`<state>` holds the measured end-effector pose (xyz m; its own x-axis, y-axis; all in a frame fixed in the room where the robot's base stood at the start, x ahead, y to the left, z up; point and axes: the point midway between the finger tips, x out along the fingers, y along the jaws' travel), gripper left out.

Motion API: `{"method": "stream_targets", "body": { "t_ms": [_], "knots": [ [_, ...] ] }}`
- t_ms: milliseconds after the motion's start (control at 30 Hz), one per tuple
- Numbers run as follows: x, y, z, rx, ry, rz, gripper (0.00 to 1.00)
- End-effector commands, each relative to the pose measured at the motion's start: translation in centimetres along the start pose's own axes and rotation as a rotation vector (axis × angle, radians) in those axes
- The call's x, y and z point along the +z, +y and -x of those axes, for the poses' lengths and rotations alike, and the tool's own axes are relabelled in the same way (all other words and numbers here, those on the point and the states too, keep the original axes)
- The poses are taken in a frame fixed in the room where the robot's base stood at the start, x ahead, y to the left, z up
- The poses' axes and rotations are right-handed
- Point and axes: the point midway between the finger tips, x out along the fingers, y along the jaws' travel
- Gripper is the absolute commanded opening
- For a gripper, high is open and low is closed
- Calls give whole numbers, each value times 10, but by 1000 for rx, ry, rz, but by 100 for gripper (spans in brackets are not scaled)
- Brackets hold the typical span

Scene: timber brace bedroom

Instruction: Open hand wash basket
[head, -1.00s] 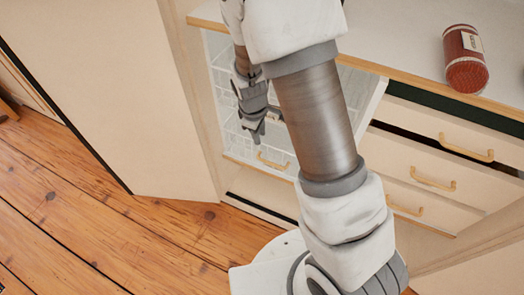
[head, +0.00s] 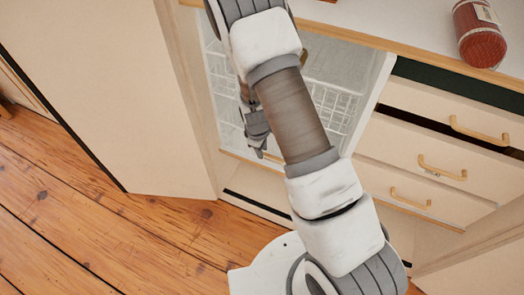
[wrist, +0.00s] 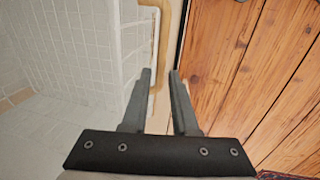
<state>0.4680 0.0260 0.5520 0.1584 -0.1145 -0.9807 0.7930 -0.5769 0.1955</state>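The hand wash basket is a white wire basket (head: 335,105) inside an open compartment under the white counter, partly hidden behind my arm. It also shows in the wrist view (wrist: 90,45), on the left. A tan curved strip (wrist: 165,40), apparently its handle, runs beside the basket near my fingertips. My gripper (head: 260,150) is at the front of the basket, low in the opening. In the wrist view my gripper (wrist: 161,73) has its two fingers apart, with a narrow gap. The strip's lower end is beside the left fingertip. I cannot tell whether they touch.
Cream drawers with brass handles (head: 442,168) stand right of the basket. A red jar (head: 480,35) lies on the counter (head: 390,22). A tall cream panel (head: 110,90) borders the left side. Wooden floor (head: 120,235) is open at lower left.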

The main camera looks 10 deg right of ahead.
Motion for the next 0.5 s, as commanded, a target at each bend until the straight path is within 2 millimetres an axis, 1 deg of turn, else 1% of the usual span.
{"method": "stream_targets", "body": {
  "t_ms": [267,400,433,500],
  "knots": [
    [0,0,-1,0,0,0,27],
    [0,0,-1,0,0,0,2],
    [0,0,-1,0,0,0,0],
    [0,0,-1,0,0,0,0]
  ]
}}
